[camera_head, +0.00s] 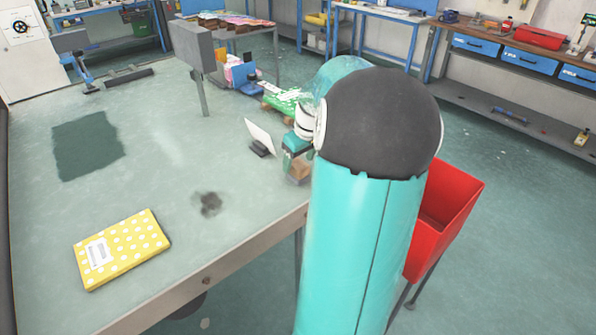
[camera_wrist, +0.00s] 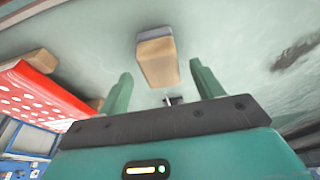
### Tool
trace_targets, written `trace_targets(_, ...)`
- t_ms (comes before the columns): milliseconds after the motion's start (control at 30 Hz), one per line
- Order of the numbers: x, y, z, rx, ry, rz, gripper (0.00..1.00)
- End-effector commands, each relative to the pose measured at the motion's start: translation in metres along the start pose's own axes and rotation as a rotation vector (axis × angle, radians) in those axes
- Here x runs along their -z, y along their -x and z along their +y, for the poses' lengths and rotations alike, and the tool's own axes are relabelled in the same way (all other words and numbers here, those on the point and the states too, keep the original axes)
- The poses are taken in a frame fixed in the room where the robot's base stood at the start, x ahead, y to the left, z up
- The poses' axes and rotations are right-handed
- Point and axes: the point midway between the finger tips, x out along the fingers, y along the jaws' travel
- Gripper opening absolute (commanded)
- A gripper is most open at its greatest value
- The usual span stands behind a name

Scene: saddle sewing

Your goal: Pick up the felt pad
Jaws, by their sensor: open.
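My gripper (camera_wrist: 161,72) is open, its two green fingers apart with nothing held. A tan block with a grey layer at its far end (camera_wrist: 157,60) shows between and beyond the fingertips in the wrist view. It may be the felt pad, but I cannot be sure. In the head view my gripper (camera_head: 291,152) is over the right edge of the table, partly hidden by my arm. A tan block (camera_head: 300,170) shows just below it. A flat dark green square (camera_head: 85,145) lies on the table at the left; it also looks like felt.
A yellow dotted packet (camera_head: 122,248) lies at the table's front left. A small white panel on a dark base (camera_head: 260,136) stands left of my gripper. A grey post-mounted box (camera_head: 194,47) stands farther back. A red bin (camera_head: 447,210) is right of my arm. The table's middle (camera_head: 160,170) is clear.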

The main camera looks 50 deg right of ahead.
Motion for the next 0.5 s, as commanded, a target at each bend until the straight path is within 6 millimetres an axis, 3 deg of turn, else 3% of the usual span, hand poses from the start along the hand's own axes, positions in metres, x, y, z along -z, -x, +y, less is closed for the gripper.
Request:
trace_targets(200, -0.002, -0.033, -0.002, 0.003, 0.002, -0.003, 0.66)
trace_targets(500, -0.002, -0.039, -0.002, 0.001, 0.002, 0.000, 0.66)
